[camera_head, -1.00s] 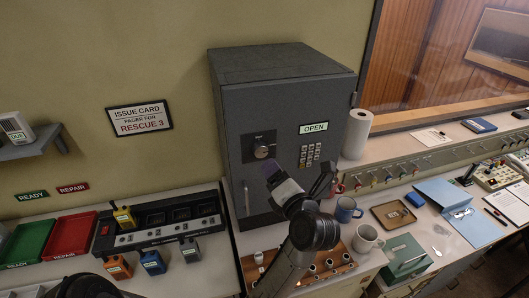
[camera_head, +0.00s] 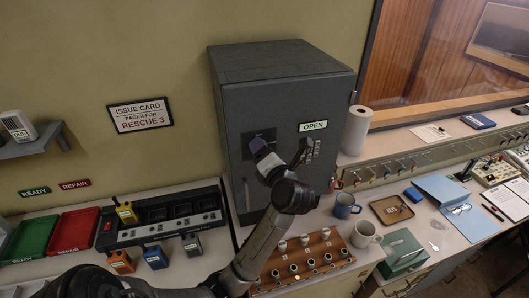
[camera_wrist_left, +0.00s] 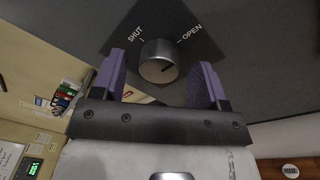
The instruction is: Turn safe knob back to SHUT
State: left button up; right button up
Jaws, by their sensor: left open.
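The grey safe (camera_head: 285,90) stands against the wall, its door closed flush and an OPEN sign (camera_head: 313,126) on it. In the left wrist view the round metal safe knob (camera_wrist_left: 158,62) sits on a dark plate marked SHUT and OPEN; its pointer line leans toward OPEN. My left gripper (camera_head: 259,146) is at the knob, which it hides in the head view. In the left wrist view its purple fingers (camera_wrist_left: 160,78) are open, one on each side of the knob, with gaps visible. My right gripper is not in view.
Below the safe is a wooden rack (camera_head: 305,262) of several pegs. A blue mug (camera_head: 345,206), a pale mug (camera_head: 364,234) and a green box (camera_head: 402,250) stand to its right. A radio charger (camera_head: 165,220) is at left. A keypad is partly hidden beside my gripper.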

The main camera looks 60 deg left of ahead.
pick_arm(q)
jog(key=c, duration=0.9)
jog(key=n+b, duration=0.5)
jog(key=b, duration=0.1)
jog(key=n+t+h+b, duration=0.1)
jog(key=n+b, duration=0.5)
jog(key=b, duration=0.1)
jog(key=n+b, duration=0.5)
jog(key=b, duration=0.1)
jog(key=shift+s+r+n+t+b, duration=0.15)
jog(key=shift+s+n+t+b, duration=0.15)
jog(key=shift+n+b, duration=0.1)
jog(key=o, duration=0.9)
